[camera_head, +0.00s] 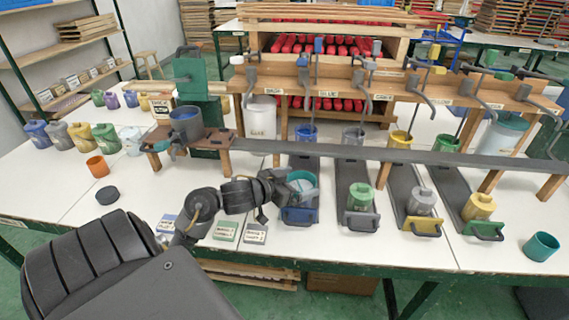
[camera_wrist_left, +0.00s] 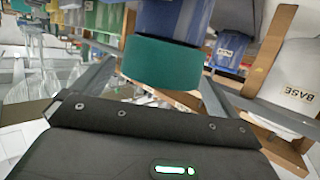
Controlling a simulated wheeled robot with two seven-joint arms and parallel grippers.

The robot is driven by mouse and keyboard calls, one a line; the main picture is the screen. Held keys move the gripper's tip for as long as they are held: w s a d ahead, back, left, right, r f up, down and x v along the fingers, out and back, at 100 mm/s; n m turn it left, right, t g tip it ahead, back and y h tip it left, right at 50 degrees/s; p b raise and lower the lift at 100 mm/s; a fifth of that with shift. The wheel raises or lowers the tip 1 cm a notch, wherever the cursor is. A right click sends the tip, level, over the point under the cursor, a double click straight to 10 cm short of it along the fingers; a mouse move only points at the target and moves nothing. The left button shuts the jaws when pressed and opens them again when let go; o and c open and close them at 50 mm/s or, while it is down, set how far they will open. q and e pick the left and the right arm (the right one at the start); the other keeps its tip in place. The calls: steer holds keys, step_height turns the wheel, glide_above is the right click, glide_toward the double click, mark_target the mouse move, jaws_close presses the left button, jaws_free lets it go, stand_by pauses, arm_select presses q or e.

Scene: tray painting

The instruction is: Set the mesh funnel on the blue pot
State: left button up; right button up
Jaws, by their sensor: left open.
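The mesh funnel (camera_head: 303,176) looks like a short teal ring with a pale inside. It sits on top of the blue pot (camera_head: 309,196), on the blue-fronted tray near the table's front. In the left wrist view the teal funnel (camera_wrist_left: 160,60) meets the blue pot (camera_wrist_left: 172,18); that view is turned over, so the pot shows above it. My left gripper (camera_head: 284,190) is open at the funnel's left side. In the wrist view its two fingers stand apart on either side of the funnel, and I cannot tell whether they touch it. My right gripper is out of view.
Trays with a green pot (camera_head: 361,196), a grey pot (camera_head: 421,202) and a yellow pot (camera_head: 479,207) stand to the right. A teal cup (camera_head: 541,247) stands at far right, an orange cup (camera_head: 97,166) at left. A wooden rack with hooks (camera_head: 440,98) runs behind.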

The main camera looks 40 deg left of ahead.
arm_select(q)
steer(key=shift+s+r, duration=0.3)
steer(key=shift+r, duration=0.2)
steer(key=p+v, duration=0.1)
steer(key=v, duration=1)
steer(key=shift+s+p, duration=0.25)
steer(key=shift+p, duration=0.05)
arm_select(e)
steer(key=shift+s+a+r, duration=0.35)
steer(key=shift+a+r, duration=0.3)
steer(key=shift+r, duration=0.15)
arm_select(q)
steer(key=shift+a, duration=0.1)
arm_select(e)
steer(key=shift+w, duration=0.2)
